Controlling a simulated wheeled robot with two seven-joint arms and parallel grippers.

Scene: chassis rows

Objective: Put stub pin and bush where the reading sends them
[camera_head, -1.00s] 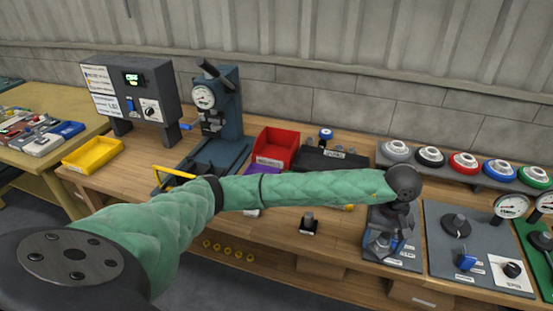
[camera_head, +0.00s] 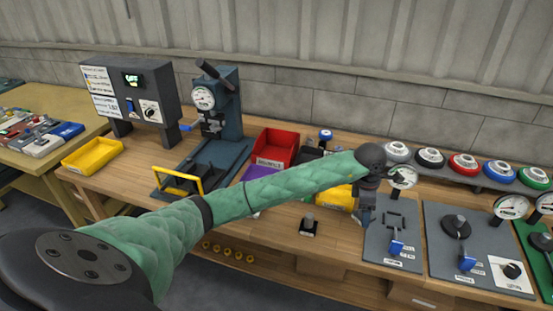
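My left arm crosses the bench from the left. Its gripper (camera_head: 366,218) points down at the left edge of a grey gauge plate (camera_head: 392,258); its fingers are too small and dark to tell open from shut or whether they hold anything. The plate has a dial (camera_head: 403,177), a blue lever (camera_head: 397,247) and dark corner pieces with nothing clearly between them. A small dark block with a grey upright post (camera_head: 309,221) stands left of the gripper. I cannot identify the stub pin or the bush for certain. My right gripper is not in view.
A red bin (camera_head: 275,149), a yellow bin (camera_head: 93,156) and a partly hidden yellow bin (camera_head: 338,197) stand on the bench. A blue press (camera_head: 225,115) and a display box (camera_head: 130,92), its reading illegible, stand at left. A second grey plate (camera_head: 480,270) lies right.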

